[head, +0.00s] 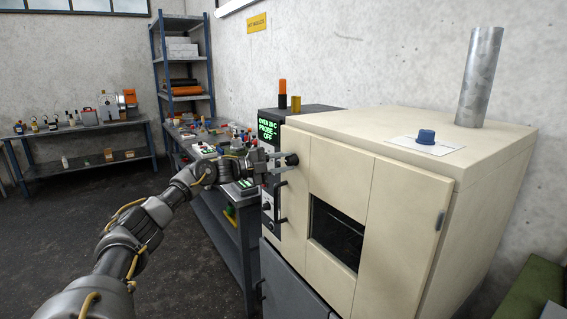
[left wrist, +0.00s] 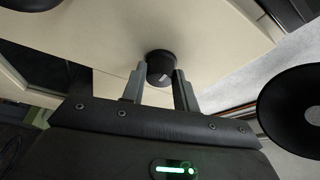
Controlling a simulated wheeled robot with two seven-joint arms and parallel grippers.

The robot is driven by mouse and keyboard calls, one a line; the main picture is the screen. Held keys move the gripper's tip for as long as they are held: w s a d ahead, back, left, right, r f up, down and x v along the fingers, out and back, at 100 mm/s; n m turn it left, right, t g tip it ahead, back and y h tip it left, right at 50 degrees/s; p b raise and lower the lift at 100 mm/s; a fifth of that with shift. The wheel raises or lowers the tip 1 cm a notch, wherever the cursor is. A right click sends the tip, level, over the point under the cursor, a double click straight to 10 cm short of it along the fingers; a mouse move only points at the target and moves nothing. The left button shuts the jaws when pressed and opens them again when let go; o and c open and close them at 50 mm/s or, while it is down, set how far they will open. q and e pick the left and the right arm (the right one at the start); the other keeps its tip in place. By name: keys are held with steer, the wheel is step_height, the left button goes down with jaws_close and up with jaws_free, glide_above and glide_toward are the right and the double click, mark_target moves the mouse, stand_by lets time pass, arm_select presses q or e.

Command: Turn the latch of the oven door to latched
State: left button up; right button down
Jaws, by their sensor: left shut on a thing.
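The oven (head: 404,180) is a large cream cabinet on the right of the head view. Its door (head: 333,165) is closed against the front and has a dark window. The latch (head: 292,160) is a dark round knob near the door's upper left edge; it also shows in the left wrist view (left wrist: 160,68) with a short white mark. My left gripper (head: 281,163) is at the latch, and its two fingers (left wrist: 160,82) stand on either side of the knob, shut on it. The exact turn of the latch is hard to read. My right gripper is in neither view.
A dark door handle (head: 281,203) sits below the latch. A control panel (head: 268,130) with green text stands left of the door. A workbench (head: 215,170) with small items is behind my left arm. A metal pipe (head: 480,77) rises from the oven top.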

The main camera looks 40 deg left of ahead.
arm_select(q)
steer(key=o, duration=1)
